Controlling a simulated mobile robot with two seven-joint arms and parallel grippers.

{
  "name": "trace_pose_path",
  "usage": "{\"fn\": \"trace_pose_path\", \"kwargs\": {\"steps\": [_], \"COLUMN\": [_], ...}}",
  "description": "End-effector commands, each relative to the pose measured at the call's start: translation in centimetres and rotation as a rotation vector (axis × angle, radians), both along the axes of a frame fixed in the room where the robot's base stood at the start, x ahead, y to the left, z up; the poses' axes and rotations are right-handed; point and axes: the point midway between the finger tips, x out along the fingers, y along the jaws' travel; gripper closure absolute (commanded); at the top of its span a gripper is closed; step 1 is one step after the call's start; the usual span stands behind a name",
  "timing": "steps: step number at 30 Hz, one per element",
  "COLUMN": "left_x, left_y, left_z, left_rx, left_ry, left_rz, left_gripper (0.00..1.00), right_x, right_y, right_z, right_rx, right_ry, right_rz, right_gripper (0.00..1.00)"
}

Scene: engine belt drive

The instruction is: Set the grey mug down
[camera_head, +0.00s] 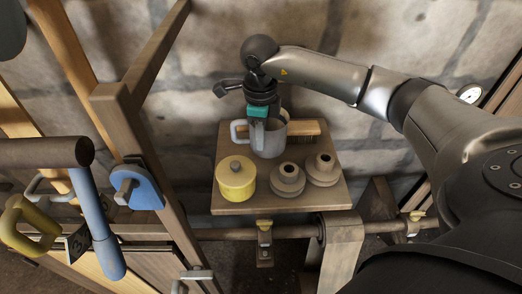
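The grey mug (270,144) is over the small wooden board in the middle of the head view, upright, with its handle on the left. My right gripper (258,128) comes down from above and is shut on the mug at its near-left wall, one finger showing against the outside. The other finger is mostly hidden. I cannot tell whether the mug's base touches the board (230,203). My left gripper is not in view.
On the board stand a yellow lidded pot (236,182) and two grey-brown stepped round parts (287,181), (323,169), close in front of the mug. A wooden brush (306,128) lies behind it. A timber frame (135,130) rises at the left; a stone wall is behind.

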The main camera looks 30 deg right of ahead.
Motion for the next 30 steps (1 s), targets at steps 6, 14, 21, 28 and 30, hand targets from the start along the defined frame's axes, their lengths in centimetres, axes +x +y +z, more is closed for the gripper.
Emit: {"fn": "trace_pose_path", "kwargs": {"steps": [6,14,21,28,30], "left_x": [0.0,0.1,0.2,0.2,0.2], "left_y": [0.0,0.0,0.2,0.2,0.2], "left_z": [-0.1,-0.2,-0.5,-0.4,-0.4], "left_rx": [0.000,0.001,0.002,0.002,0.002], "left_ry": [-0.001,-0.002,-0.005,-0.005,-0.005], "left_rz": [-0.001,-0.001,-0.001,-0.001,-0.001], "left_gripper": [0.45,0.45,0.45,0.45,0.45], "right_x": [-0.1,0.1,0.0,0.0,0.0], "right_y": [0.0,0.0,0.0,0.0,0.0], "right_z": [-2.3,-4.4,-4.7,-4.7,-4.7], "right_rx": [0.001,0.000,0.000,-0.001,-0.001], "right_ry": [0.002,-0.003,-0.001,-0.001,-0.001], "right_rz": [0.000,0.001,0.001,0.000,0.000], "right_gripper": [1.00,1.00,1.00,0.74,0.67]}}
